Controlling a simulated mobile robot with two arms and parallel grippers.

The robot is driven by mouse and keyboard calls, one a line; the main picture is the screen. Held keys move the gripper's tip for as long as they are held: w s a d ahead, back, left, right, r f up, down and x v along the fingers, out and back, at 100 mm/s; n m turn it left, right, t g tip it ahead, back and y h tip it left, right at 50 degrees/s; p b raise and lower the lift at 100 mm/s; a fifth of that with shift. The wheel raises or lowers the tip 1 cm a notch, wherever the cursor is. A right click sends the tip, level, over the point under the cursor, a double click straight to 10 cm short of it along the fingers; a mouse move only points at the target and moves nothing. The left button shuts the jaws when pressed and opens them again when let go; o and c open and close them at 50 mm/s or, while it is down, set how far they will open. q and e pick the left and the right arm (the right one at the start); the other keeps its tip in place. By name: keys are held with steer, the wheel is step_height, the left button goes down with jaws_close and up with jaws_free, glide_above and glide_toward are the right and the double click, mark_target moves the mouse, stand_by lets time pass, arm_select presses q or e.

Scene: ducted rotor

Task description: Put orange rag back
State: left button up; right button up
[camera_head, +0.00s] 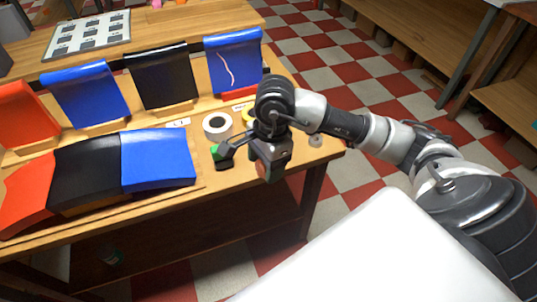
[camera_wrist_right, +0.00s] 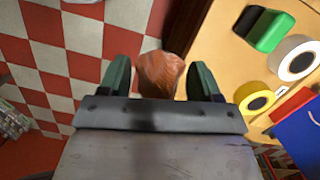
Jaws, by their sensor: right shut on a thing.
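My right gripper (camera_head: 270,165) is over the near right corner of the wooden workbench (camera_head: 225,178). In the right wrist view its two dark green fingers (camera_wrist_right: 160,62) are shut on a crumpled orange-brown thing, which looks like the orange rag (camera_wrist_right: 160,80). The rag sticks up a little between the fingertips, and its lower part is hidden behind the gripper body. In the head view the gripper hides most of it. The checkered floor and the bench edge show beyond the fingers in the wrist view. My left gripper is not in view.
A white tape roll (camera_head: 217,125), a yellow roll (camera_wrist_right: 256,103) and a green-and-black block (camera_wrist_right: 268,30) lie on the bench close to the gripper. Red, black and blue curved panels (camera_head: 157,160) fill the bench to the left. Red-and-white floor is open at right.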

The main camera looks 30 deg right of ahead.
steer(key=d+m+b, duration=0.1)
steer(key=m, duration=0.2)
steer(key=w+d+f+m+t+b, duration=0.1)
steer(key=m+b, duration=0.1)
steer(key=m, duration=0.2)
steer(key=d+m+b, duration=0.1)
steer(key=m, duration=0.3)
steer(key=shift+w+d+f+h, duration=0.2)
steer(key=shift+w+f+h, duration=0.1)
steer(key=shift+f, duration=0.1)
steer(key=m, duration=0.1)
steer(key=d+m+b, duration=0.1)
steer(key=m, duration=0.2)
steer(key=shift+w+d+m+t+h+b, duration=0.15)
steer(key=shift+d+m+t+h+b, duration=0.15)
steer(key=shift+m, duration=0.1)
steer(key=shift+w, duration=0.2)
steer(key=shift+m, duration=0.3)
steer(key=w+d+f, duration=0.1)
steer(key=w+f, duration=0.1)
steer(key=w, duration=0.1)
steer(key=w+d+f, duration=0.1)
steer(key=w+f, duration=0.1)
steer(key=w, duration=0.2)
steer(key=w+d+f, duration=0.1)
steer(key=w+f, duration=0.1)
steer(key=w, duration=0.1)
steer(key=shift+w+d+f, duration=0.3)
steer(key=shift+d+f, duration=0.1)
steer(key=shift+f, duration=2)
